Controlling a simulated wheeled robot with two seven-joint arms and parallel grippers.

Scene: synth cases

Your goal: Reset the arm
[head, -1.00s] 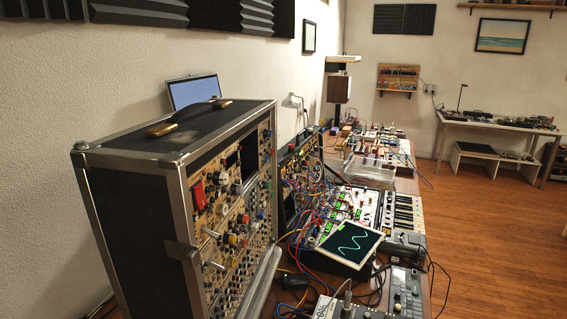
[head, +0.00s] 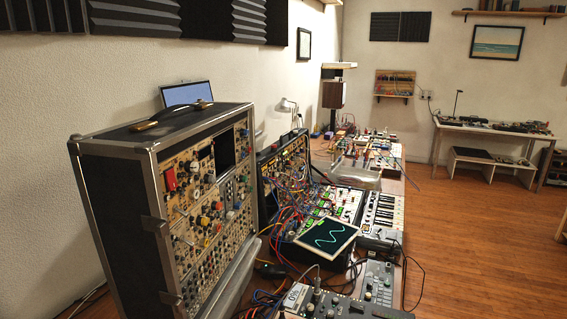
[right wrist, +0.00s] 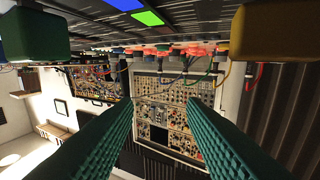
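My right gripper (right wrist: 158,90) shows in the right wrist view as two green ridged fingers. They are wide apart with nothing held between them. Beyond the fingertips is a panel of synth modules (right wrist: 180,120), with coloured knobs and hanging cables above it in the picture. Neither gripper shows in the head view, and my left gripper is in no frame.
A tall synth case (head: 115,215) stands at left in the head view. Right of it are a patched synth (head: 285,160), a tilted screen with a green wave (head: 328,237), a keyboard (head: 384,212) and a mixer (head: 375,285). Wooden floor (head: 480,240) at right is clear.

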